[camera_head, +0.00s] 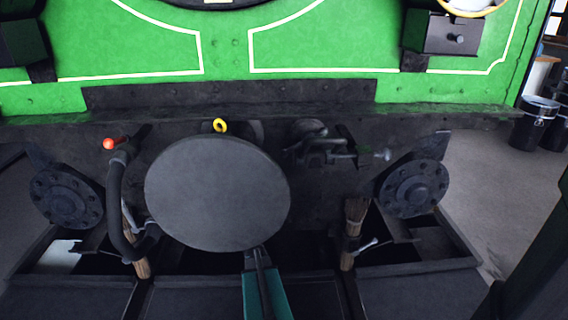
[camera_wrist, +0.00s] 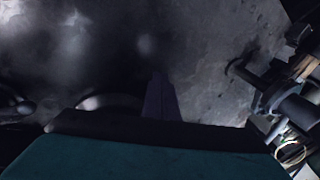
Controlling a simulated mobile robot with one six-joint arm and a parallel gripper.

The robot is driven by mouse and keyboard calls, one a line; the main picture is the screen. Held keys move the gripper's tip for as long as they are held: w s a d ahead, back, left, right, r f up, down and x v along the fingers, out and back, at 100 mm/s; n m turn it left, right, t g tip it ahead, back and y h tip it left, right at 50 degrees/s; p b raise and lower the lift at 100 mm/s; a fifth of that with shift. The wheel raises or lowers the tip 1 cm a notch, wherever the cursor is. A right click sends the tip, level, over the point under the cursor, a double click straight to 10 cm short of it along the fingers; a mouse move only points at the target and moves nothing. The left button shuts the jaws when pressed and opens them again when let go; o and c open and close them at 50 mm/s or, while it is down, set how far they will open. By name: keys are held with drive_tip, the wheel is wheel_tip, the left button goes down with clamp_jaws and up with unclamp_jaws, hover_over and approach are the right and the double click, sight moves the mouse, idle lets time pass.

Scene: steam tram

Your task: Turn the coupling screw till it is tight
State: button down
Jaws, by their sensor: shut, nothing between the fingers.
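A dark metal fitting with a short bar (camera_head: 340,153) sits on the tram's front beam, right of the large round grey buffer plate (camera_head: 217,195). It may be the coupling screw; I cannot tell for sure. My gripper (camera_head: 260,251) is at the buffer plate's lower right edge, below and left of that fitting. Its dark fingers are together, with nothing seen between them. In the wrist view my gripper (camera_wrist: 160,80) points toward a dim grey surface. Dark metal parts (camera_wrist: 282,95) show at the right there; I cannot tell which parts they are.
A black hose (camera_head: 115,200) with a red-ended lever (camera_head: 109,144) hangs left of the buffer plate. A yellow ring (camera_head: 219,126) is above it. Bolted round flanges stand at left and right (camera_head: 413,188). Black bins (camera_head: 535,123) are far right.

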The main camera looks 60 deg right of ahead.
drive_tip(key=s+d+r+n+t+h+b, duration=0.2)
drive_tip(key=s+d+r+t+h+b, duration=0.1)
drive_tip(key=s+d+r, duration=0.55)
drive_tip(key=n+t+y+b, duration=0.2)
drive_tip(key=n+t, duration=0.2)
drive_tip(key=t, duration=0.1)
approach(284, 156)
drive_tip(key=a+r, duration=0.4)
drive_tip(key=shift+s, duration=0.35)
drive_tip(key=shift+w, duration=0.1)
drive_tip(key=x, duration=0.3)
drive_tip(key=d+b+x, duration=0.1)
drive_tip(key=x, duration=0.2)
drive_tip(key=f+b+x, duration=0.1)
drive_tip(key=x, duration=0.2)
drive_tip(key=shift+w+d, duration=0.1)
drive_tip(key=shift+d, duration=0.3)
drive_tip(key=shift+d+f+b, duration=0.45)
drive_tip(key=shift+d+f, duration=0.05)
drive_tip(key=shift+f, duration=0.15)
